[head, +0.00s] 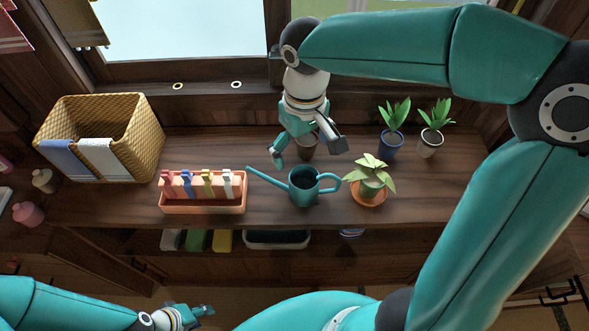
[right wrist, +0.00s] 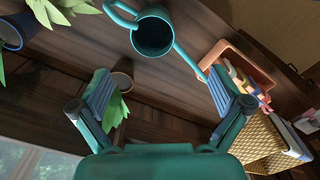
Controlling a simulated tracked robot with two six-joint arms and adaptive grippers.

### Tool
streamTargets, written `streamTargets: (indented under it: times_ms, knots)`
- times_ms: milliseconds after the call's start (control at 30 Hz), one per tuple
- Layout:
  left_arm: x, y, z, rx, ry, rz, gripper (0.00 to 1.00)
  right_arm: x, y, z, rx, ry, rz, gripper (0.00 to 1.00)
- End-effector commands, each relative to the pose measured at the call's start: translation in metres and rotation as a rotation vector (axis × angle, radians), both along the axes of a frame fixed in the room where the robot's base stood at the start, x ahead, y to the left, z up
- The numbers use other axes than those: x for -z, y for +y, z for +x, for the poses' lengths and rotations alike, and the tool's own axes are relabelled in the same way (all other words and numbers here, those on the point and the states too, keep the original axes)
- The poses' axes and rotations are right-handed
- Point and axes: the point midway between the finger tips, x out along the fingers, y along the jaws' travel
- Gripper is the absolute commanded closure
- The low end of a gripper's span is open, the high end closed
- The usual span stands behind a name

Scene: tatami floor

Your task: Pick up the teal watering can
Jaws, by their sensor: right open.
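The teal watering can (head: 304,186) stands upright on the dark wooden counter, its spout to the left and its handle to the right. It also shows at the top of the right wrist view (right wrist: 153,33). My right gripper (head: 306,155) is open and empty, above the counter just behind the can and apart from it. In the right wrist view, its two fingers (right wrist: 160,100) are spread wide with the can beyond them. My left gripper (head: 200,312) is low at the lower left, well away from the can; whether its jaws are open is unclear.
A terracotta planter (head: 203,207) with coloured pegs stands left of the can. A potted plant (head: 369,192) is close to its right. A brown pot (head: 306,147) is behind, partly hidden by my right gripper. A wicker basket (head: 138,135) stands at the left; two potted plants (head: 391,146) stand behind right.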

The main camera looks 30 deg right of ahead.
Motion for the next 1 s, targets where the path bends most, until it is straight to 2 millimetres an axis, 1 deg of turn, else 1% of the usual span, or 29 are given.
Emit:
streamTargets:
  times_ms: [67,167,267,500,600,700,867,1000]
  knots:
    - [0.001,0.0,0.0,0.0,0.001,0.0,0.6,-0.003,-0.003,-0.002,0.003,0.001,-0.009,0.0]
    - [0.001,0.0,-0.001,0.0,0.001,0.0,0.6,0.006,-0.004,-0.004,0.006,0.003,-0.012,0.0]
    - [0.003,0.0,-0.001,0.001,0.002,0.0,0.6,0.023,-0.005,-0.006,0.009,0.008,-0.011,0.0]
    - [0.005,0.0,-0.001,0.001,0.002,0.0,0.6,0.075,-0.007,-0.006,0.013,0.008,-0.012,0.0]
    - [0.006,0.0,-0.001,0.0,0.001,0.0,0.6,0.093,-0.007,-0.006,0.015,0.007,-0.011,0.0]
    - [0.007,0.0,0.0,0.0,0.001,0.0,0.6,0.104,-0.008,-0.006,0.015,0.004,-0.011,0.0]
    - [0.006,0.0,0.0,0.0,0.001,0.0,0.6,0.112,-0.008,-0.006,0.016,0.003,-0.01,0.0]
    - [0.004,0.0,0.0,0.0,0.001,0.0,0.6,0.125,-0.011,-0.009,0.016,0.006,-0.01,0.0]
